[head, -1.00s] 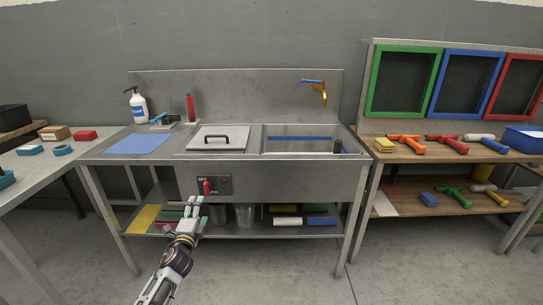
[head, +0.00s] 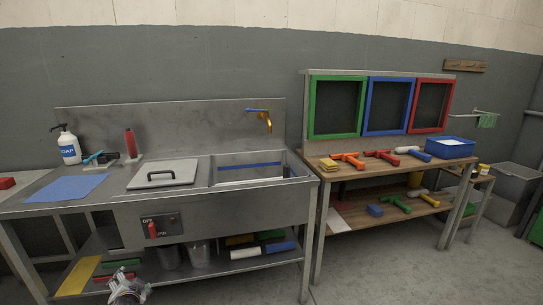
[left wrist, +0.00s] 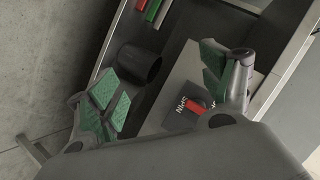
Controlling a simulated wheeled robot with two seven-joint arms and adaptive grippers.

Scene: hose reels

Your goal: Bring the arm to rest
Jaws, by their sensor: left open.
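My left gripper (head: 128,289) shows at the bottom left of the head view, in front of the metal sink unit's lower shelf and cut off by the picture edge. In the left wrist view my left gripper (left wrist: 165,92) has its two green-padded fingers spread wide, with nothing held between them. Beyond the fingers is the switch panel with its red lever (left wrist: 196,106), apart from the pads as far as I can tell. The red lever (head: 152,230) also shows on the sink front in the head view. My right gripper is not in view.
The steel sink unit (head: 215,206) carries a lidded basin, soap bottle (head: 68,146) and blue sheet (head: 66,187). Metal cups and rolls lie on its lower shelf. A wooden bench (head: 345,174) with coloured tools stands to the right. The floor (head: 385,270) in front is clear.

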